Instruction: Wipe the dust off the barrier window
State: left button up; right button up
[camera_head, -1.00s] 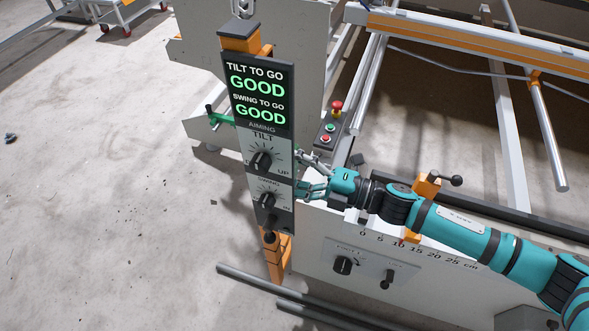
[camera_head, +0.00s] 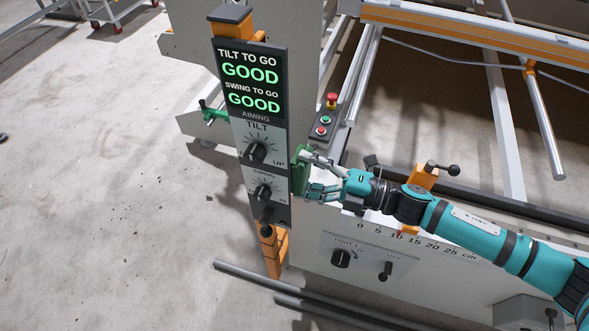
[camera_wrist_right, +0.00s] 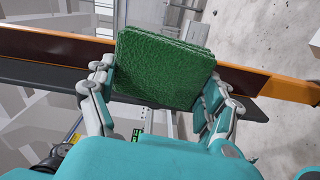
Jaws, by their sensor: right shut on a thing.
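My right gripper (camera_head: 318,176) is shut on a folded green cloth (camera_head: 299,172), just right of the control panel's edge in the head view. In the right wrist view the green cloth (camera_wrist_right: 165,68) fills the space between the fingers of the right gripper (camera_wrist_right: 160,85). Beyond it runs an orange post (camera_wrist_right: 265,85) with a dark reddish-brown stretch at the left. I cannot make out the barrier window for certain, and the cloth hides part of the post. Whether the cloth touches the post is unclear. My left gripper is not in view.
The control panel (camera_head: 262,150) reads GOOD for tilt and swing and stands close beside the gripper. A button box (camera_head: 324,122) with a red stop button is behind it. An orange clamp with a black lever (camera_head: 437,168) is near my arm. Rails (camera_head: 310,305) lie on the floor.

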jog(key=shift+v, duration=0.85)
jog(key=shift+d, duration=0.1)
jog(key=shift+v, duration=1.45)
jog(key=shift+s, duration=0.1)
